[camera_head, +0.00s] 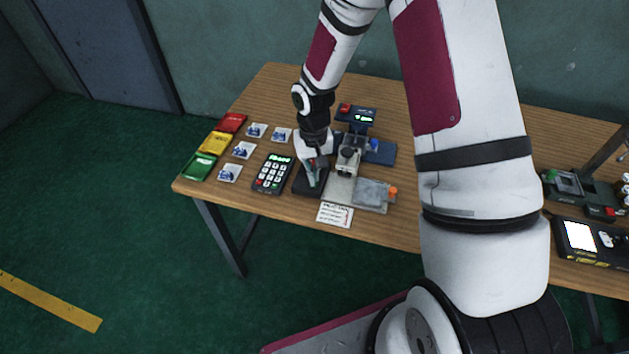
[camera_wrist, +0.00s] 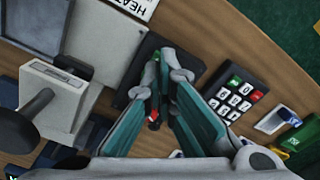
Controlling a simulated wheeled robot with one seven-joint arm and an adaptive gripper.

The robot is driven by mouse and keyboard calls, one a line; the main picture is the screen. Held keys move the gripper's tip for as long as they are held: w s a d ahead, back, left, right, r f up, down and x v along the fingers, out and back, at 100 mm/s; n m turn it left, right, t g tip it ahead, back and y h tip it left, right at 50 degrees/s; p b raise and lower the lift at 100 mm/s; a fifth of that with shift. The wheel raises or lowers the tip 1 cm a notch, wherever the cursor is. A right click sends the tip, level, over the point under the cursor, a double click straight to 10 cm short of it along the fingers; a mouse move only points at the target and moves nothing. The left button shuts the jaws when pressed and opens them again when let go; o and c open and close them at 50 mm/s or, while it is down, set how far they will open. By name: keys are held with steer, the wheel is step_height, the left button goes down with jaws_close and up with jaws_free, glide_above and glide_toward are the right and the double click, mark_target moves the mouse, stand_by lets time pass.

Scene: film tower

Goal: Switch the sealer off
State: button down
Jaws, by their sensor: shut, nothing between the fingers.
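The sealer appears to be the grey unit with a black knob (camera_head: 347,158) and a pale plate (camera_head: 341,189) near the table's front edge. It also shows at the left of the wrist view (camera_wrist: 62,95). A black switch box (camera_head: 303,189) stands just left of the plate; its dark top shows in the wrist view (camera_wrist: 147,52). My gripper (camera_head: 312,180) is shut and empty, pointing down over this box. In the wrist view, small green and red parts show between the teal fingers (camera_wrist: 160,80). The fingers partly hide them, so switch position and contact are unclear.
A keypad (camera_head: 272,174) stands close left of the box. Several sachets (camera_head: 243,150) and red, yellow and green trays (camera_head: 214,143) lie farther left. A scale-like device with a display (camera_head: 357,115) stands behind. A printed card (camera_head: 335,214) lies in front.

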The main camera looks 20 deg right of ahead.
steer(key=shift+f+b, duration=0.45)
steer(key=shift+f, duration=0.6)
stand_by(0.5)
steer(key=shift+r, duration=0.1)
steer(key=shift+r+p, duration=1.55)
steer(key=shift+r, duration=1.9)
steer(key=s+d+r+t+h, duration=0.1)
steer(key=s+r, duration=0.3)
steer(key=r, duration=0.7)
steer(key=s+r+t, duration=0.1)
steer(key=s+r, duration=0.3)
steer(key=r, duration=0.6)
steer(key=s+r+t, duration=0.1)
steer(key=s+r, duration=0.4)
steer(key=s, duration=0.4)
steer(key=s+r+n+t+y, duration=0.1)
steer(key=s+r+t, duration=0.1)
steer(key=s+r, duration=0.3)
steer(key=s, duration=0.4)
steer(key=shift+s+a+r, duration=0.25)
steer(key=shift+a, duration=0.15)
